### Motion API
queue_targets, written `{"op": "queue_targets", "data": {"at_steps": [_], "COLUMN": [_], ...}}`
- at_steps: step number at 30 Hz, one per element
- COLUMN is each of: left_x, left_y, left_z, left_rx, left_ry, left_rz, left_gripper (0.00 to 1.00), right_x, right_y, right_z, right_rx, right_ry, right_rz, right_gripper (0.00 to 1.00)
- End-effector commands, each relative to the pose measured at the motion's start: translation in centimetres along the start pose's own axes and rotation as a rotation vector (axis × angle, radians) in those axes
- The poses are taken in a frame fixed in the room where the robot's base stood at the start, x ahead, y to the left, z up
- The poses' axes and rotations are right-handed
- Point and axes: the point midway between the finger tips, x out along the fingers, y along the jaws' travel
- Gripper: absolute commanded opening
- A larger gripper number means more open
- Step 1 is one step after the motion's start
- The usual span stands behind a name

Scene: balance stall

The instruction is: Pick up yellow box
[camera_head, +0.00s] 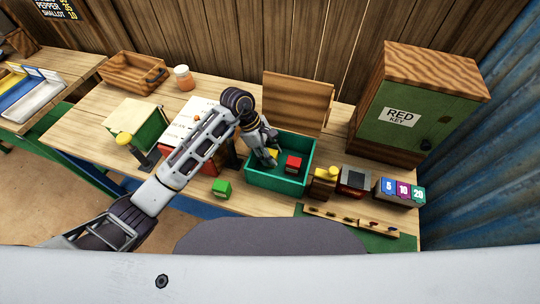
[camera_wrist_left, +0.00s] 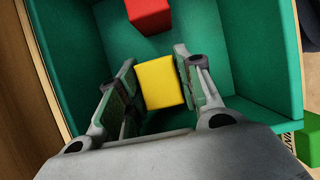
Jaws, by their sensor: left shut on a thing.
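The yellow box (camera_wrist_left: 160,83) is a small block between the two fingers of my left gripper (camera_wrist_left: 158,90) in the wrist view. The gripper is shut on it, inside the green tray (camera_wrist_left: 60,45). In the head view the gripper (camera_head: 269,157) reaches down into the left part of the tray (camera_head: 270,183), and only a bit of the yellow box (camera_head: 273,154) shows beside the fingers. I cannot tell whether the box touches the tray floor. My right gripper is not in view.
A red block (camera_head: 293,165) shares the tray. A green block (camera_head: 221,188) lies on the table outside it. A wooden board (camera_head: 297,100) stands behind the tray. Weights and a numbered box (camera_head: 401,190) stand to the right, near a green cabinet (camera_head: 412,105).

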Motion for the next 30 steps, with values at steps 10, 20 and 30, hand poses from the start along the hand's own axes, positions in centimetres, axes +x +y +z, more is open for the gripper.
{"op": "queue_targets", "data": {"at_steps": [10,20,30], "left_x": [-1.4,-5.0,-8.2], "left_y": [0.1,0.1,0.1], "left_z": [0.6,2.2,3.7], "left_rx": [0.001,0.004,0.002], "left_ry": [0.0,0.002,0.001], "left_rz": [0.003,0.004,0.002], "left_gripper": [0.1,0.1,0.1], "right_x": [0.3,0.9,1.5], "right_y": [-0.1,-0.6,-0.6], "right_z": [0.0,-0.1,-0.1], "right_rx": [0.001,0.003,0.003], "right_ry": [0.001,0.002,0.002], "right_rz": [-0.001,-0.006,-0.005], "right_gripper": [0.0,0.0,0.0]}}
